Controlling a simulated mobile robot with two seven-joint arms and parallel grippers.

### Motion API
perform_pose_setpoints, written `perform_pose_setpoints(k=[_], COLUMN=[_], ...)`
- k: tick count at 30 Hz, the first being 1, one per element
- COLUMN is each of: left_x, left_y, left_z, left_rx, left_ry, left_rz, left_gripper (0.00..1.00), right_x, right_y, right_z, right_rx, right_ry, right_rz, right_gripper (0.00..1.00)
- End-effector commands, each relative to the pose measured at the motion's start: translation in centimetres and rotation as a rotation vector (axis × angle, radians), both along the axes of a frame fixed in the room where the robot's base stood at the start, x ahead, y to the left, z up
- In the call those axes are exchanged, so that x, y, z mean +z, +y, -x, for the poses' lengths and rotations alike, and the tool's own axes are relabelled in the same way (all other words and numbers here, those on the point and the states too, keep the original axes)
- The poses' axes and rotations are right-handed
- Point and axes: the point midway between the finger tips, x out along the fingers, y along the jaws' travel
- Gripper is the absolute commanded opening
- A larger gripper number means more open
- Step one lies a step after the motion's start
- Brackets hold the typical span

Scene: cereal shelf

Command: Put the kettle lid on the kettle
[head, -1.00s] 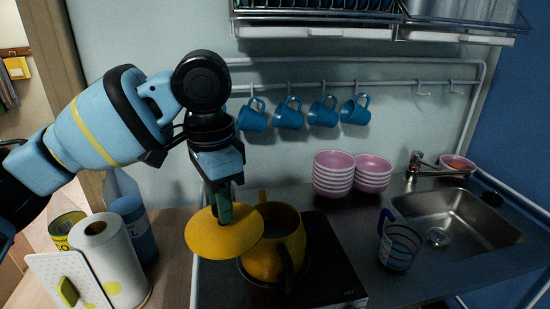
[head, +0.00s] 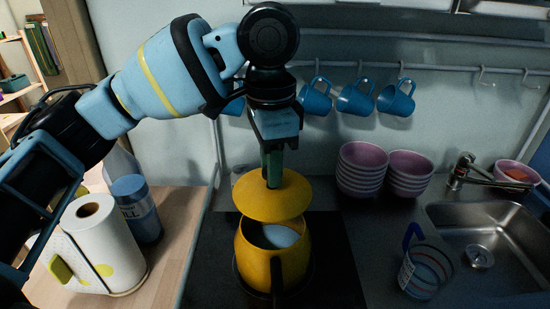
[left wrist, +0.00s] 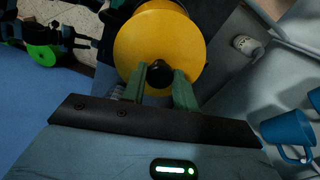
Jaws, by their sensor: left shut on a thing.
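The yellow kettle (head: 250,262) stands on the black hob (head: 338,270), its top open and its dark handle towards me. My left gripper (head: 273,178) points down and is shut on the knob of the yellow kettle lid (head: 290,198). The lid hangs above the kettle's opening, over its back part, and a gap shows between them at the front. In the left wrist view the two green fingers hold the lid's black knob, and the lid (left wrist: 188,38) hides most of what lies below it.
Pink bowl stacks (head: 361,168) stand at the back right of the hob. A striped glass (head: 425,272) and the sink (head: 495,235) are further right. A paper towel roll (head: 105,245) and a bottle (head: 138,208) stand left. Blue mugs (head: 356,98) hang behind.

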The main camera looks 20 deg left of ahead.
Motion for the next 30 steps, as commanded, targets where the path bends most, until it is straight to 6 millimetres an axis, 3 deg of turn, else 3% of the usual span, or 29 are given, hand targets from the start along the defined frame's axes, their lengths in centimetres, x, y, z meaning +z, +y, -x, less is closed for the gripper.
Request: perform_pose_setpoints(k=[21,30], left_x=[-5.3,-6.3], left_y=[0.0,0.0], left_z=[0.0,0.0], left_rx=[0.000,0.001], left_ry=[0.001,0.000], left_rz=[0.000,0.000], left_gripper=[0.00,0.00], right_x=[0.0,0.0], right_y=[0.1,0.0], right_z=[-0.1,-0.1], right_rx=[-0.001,-0.001], right_ry=[-0.001,-0.002], right_rz=[-0.001,0.000], right_gripper=[0.36,0.36])
